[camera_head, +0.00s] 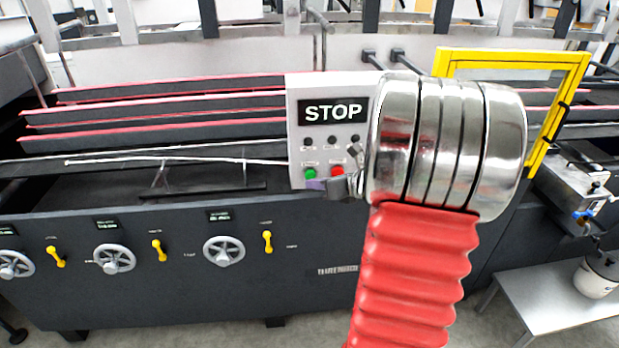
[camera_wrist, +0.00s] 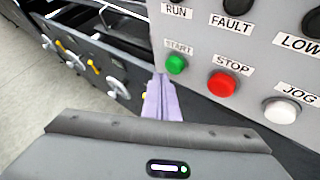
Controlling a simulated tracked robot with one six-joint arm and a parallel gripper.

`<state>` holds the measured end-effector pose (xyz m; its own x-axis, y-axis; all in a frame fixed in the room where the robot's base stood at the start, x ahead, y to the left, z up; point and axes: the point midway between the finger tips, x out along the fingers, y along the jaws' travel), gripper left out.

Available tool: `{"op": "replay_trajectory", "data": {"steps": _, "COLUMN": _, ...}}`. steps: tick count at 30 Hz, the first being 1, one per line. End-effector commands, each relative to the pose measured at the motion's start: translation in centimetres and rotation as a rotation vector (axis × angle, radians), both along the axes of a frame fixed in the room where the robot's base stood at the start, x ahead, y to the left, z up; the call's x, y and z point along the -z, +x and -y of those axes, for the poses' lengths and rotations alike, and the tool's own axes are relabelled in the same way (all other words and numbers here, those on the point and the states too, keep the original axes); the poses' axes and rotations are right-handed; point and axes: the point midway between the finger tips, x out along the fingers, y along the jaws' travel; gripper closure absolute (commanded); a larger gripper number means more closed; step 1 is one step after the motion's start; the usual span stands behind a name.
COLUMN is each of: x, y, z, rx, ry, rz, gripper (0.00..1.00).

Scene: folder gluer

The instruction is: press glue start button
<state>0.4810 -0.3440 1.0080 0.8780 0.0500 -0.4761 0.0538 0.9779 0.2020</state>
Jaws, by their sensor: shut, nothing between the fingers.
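The green start button (camera_wrist: 176,64) sits on the grey control panel (camera_wrist: 200,25) under a START label in the wrist view. It also shows small in the head view (camera_head: 310,174). My gripper (camera_wrist: 165,82) is shut and empty, its lilac fingertips just below the green button. In the head view my gripper (camera_head: 318,184) is at the panel's lower edge, close below the green button. I cannot tell whether the tips touch the panel. A red stop button (camera_wrist: 222,84) is right of the green one, and a white jog button (camera_wrist: 282,110) is farther right.
A STOP display (camera_head: 333,111) is on the panel's upper part. Dark lamps labelled RUN and FAULT (camera_wrist: 240,4) are above the buttons. Handwheels (camera_head: 224,251) and yellow levers (camera_head: 267,241) line the machine front. A yellow frame (camera_head: 545,145) stands at right.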

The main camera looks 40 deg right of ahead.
Motion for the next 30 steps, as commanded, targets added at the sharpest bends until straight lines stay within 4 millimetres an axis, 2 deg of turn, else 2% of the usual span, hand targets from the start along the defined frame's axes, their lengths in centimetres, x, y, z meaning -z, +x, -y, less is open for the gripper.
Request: {"op": "replay_trajectory", "data": {"steps": 30, "x": -0.09, "y": 0.76, "z": 0.65, "rx": 0.000, "ry": 0.000, "rz": 0.000, "gripper": 1.00}}
